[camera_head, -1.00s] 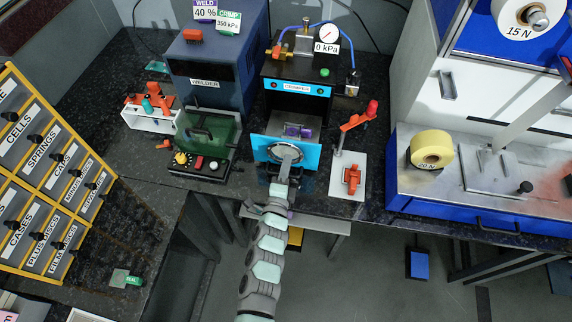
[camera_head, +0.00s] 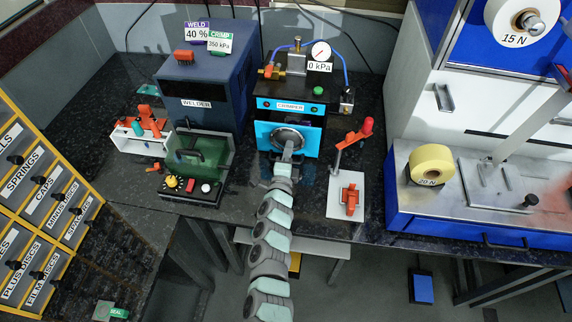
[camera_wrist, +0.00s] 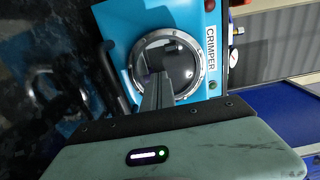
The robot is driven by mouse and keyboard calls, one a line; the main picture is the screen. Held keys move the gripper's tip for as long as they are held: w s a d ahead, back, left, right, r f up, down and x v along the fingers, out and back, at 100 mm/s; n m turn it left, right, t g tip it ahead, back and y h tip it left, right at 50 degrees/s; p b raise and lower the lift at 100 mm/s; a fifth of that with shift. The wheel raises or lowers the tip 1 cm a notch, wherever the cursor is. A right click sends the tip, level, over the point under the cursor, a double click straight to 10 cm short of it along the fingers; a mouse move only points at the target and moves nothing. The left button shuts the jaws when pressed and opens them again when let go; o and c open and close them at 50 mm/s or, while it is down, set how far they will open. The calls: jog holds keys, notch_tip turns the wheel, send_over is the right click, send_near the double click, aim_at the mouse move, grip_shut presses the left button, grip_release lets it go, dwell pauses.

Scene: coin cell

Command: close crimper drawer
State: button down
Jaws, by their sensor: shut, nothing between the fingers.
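The crimper (camera_head: 290,92) is a black box with a blue label strip and a gauge on top. Its drawer has a blue front (camera_head: 262,131) with a round, metal-rimmed window (camera_head: 285,134). The drawer front stands upright close against the crimper body, and no open drawer top shows behind it. Whether a thin gap is left cannot be told. My gripper (camera_head: 289,148) is shut and empty, its fingertips at the window, seemingly touching it. The wrist view shows the blue front (camera_wrist: 117,22), the window (camera_wrist: 184,62) and my shut fingers (camera_wrist: 156,88) in front of it.
The welder (camera_head: 200,95) with its green guard stands left of the crimper. A white stand with a red-knobbed lever (camera_head: 354,135) is to the right. Farther right is a blue-based machine with a yellow roll (camera_head: 432,163). The bench front is below my gripper.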

aim_at(291, 137)
jog(key=b+x, duration=0.2)
jog(key=x, duration=0.3)
jog(key=shift+w, duration=0.35)
jog(key=shift+s+f, duration=0.1)
jog(key=shift+f, duration=0.25)
jog(key=shift+r, duration=0.25)
jog(key=shift+s, duration=0.15)
jog(key=v, duration=0.7)
jog(key=p+v, duration=0.1)
jog(key=v, duration=0.5)
jog(key=shift+s+a+f+p, duration=0.1)
jog(key=shift+s+f+p, duration=0.15)
jog(key=shift+s+p, duration=0.1)
